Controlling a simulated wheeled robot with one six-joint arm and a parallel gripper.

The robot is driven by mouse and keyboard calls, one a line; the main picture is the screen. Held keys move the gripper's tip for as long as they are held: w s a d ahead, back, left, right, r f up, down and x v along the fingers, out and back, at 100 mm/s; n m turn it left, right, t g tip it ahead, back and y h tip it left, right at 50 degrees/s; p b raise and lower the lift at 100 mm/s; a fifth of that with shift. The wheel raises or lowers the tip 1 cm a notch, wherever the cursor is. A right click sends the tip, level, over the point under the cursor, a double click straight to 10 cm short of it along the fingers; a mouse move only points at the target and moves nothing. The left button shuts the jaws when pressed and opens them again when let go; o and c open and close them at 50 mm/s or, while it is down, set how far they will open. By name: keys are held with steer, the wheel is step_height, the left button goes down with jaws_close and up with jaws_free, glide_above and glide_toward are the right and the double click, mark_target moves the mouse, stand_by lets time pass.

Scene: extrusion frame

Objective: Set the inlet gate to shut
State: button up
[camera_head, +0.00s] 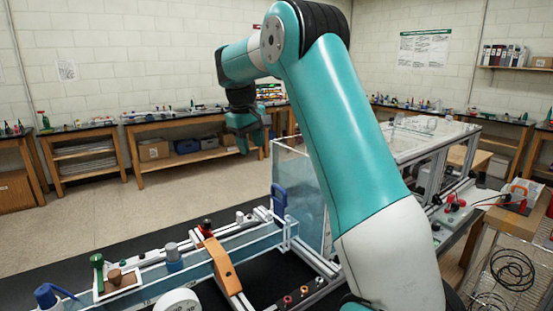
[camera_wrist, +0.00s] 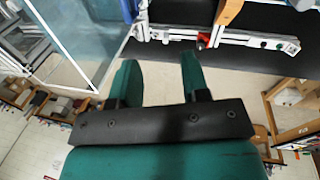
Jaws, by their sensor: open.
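A clear tank (camera_head: 300,190) stands at the end of a long clear channel (camera_head: 235,241). A blue upright handle with a loop top (camera_head: 279,197) is at the joint of channel and tank; it looks like the inlet gate, though no label is readable and its setting cannot be told. A blue part also shows at the top edge of the wrist view (camera_wrist: 130,8). My gripper (camera_head: 243,147) is up in the air beyond the tank, apart from the handle. In the wrist view its two green fingers (camera_wrist: 159,78) are spread, with nothing between them.
An orange bracket (camera_head: 222,264) crosses the channel. A blue-capped bottle (camera_head: 48,297) is front left. Open floor (camera_head: 120,211) lies behind the bench.

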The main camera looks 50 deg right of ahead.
steer(key=m+p, duration=0.1)
steer(key=m, duration=0.1)
glide_toward(278, 186)
steer(key=shift+g, duration=0.3)
steer(key=f, duration=0.3)
steer(key=d+f+p, duration=0.1)
steer(key=f, duration=0.4)
steer(key=shift+w+d+f+p, duration=0.15)
steer(key=shift+d+f+p, duration=0.2)
steer(key=shift+d+f, duration=0.05)
jaws_close()
